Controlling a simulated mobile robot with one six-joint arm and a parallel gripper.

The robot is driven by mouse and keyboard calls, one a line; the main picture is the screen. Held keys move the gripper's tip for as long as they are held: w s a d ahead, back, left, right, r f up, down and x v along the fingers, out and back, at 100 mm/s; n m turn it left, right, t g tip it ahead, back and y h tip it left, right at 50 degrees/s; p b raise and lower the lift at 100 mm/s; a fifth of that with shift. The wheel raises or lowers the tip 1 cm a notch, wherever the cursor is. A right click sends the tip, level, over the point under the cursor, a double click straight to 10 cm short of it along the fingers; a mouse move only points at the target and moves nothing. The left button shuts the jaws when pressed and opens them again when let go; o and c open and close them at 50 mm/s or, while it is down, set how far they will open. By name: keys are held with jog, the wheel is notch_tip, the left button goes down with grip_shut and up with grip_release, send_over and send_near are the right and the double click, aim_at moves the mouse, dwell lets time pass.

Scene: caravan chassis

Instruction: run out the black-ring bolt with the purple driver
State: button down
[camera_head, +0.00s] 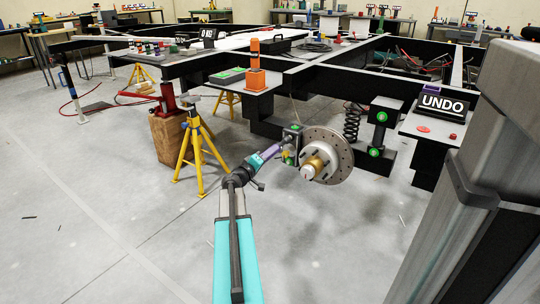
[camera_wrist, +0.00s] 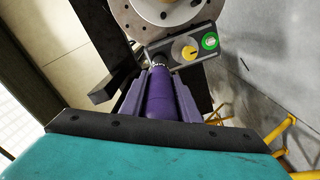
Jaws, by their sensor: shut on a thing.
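My gripper (camera_head: 262,158) is shut on the purple driver (camera_head: 271,151). In the wrist view the purple driver (camera_wrist: 160,97) lies between the two fingers and points away from me. Its tip meets or nearly meets the left end of a dark block (camera_wrist: 185,50) beside the brake disc (camera_wrist: 160,14). I cannot tell whether the tip is seated on a bolt. The black-ring bolt is not clearly visible; the driver's tip covers that end of the block. A yellow-ring bolt (camera_wrist: 189,53) and a green-ring bolt (camera_wrist: 210,41) show on the same block. The brake disc (camera_head: 338,140) also shows in the head view.
A yellow jack stand (camera_head: 197,150) and a wooden block (camera_head: 167,138) stand left of my gripper. A spring (camera_head: 351,122) hangs right of the disc. A shelf with an UNDO sign (camera_head: 443,104) is at the right. The floor in front is mostly clear.

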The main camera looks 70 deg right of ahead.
jog(key=shift+b+x, duration=0.35)
jog(key=shift+x, duration=0.65)
dwell(3.1)
jog(key=shift+a, duration=0.15)
jog(key=shift+b+v, duration=0.65)
jog(key=shift+v, duration=0.8)
jog(key=shift+b+v, duration=0.3)
jog(key=shift+v, duration=0.65)
